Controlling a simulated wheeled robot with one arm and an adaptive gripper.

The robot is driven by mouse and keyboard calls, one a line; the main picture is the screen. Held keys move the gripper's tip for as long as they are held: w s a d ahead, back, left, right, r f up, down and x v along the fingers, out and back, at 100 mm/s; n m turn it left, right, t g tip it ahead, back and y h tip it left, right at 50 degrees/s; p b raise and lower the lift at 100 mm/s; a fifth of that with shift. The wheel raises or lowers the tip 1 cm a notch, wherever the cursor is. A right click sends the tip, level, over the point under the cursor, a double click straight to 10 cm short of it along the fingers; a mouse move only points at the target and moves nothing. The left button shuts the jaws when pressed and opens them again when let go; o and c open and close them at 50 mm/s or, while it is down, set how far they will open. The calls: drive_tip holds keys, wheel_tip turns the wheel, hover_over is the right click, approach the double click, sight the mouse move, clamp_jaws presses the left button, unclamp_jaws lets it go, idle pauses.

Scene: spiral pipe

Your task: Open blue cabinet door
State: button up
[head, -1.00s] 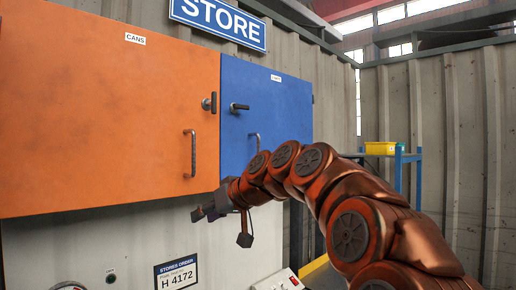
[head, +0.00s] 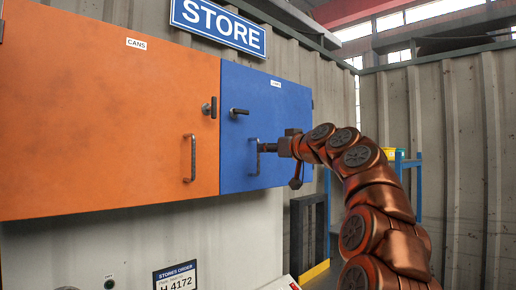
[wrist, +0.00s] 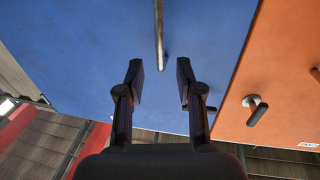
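The blue cabinet door (head: 285,110) is closed, flush beside the orange door. Its vertical bar handle (head: 257,158) is at the lower left of the door, below a dark latch lever (head: 238,112). My gripper (head: 266,147) is at the handle in the head view, coming from the right. In the wrist view my gripper (wrist: 160,76) is open, its two fingers apart. The blue door's handle (wrist: 159,30) shows beyond the fingertips, roughly in line with the gap between them. No contact with the handle is visible.
The orange CANS door (head: 110,100) adjoins on the left, with its own bar handle (head: 190,158) and latch (head: 209,107). A blue rack (head: 405,165) with a yellow bin (head: 389,153) stands at the right, behind my arm. A dark frame (head: 308,230) stands below right.

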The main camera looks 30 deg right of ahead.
sight(258, 171)
drive_tip(key=shift+w+a+p, duration=0.1)
drive_tip(key=shift+w+p, duration=0.95)
drive_tip(key=shift+w, duration=1.9)
clamp_jaws()
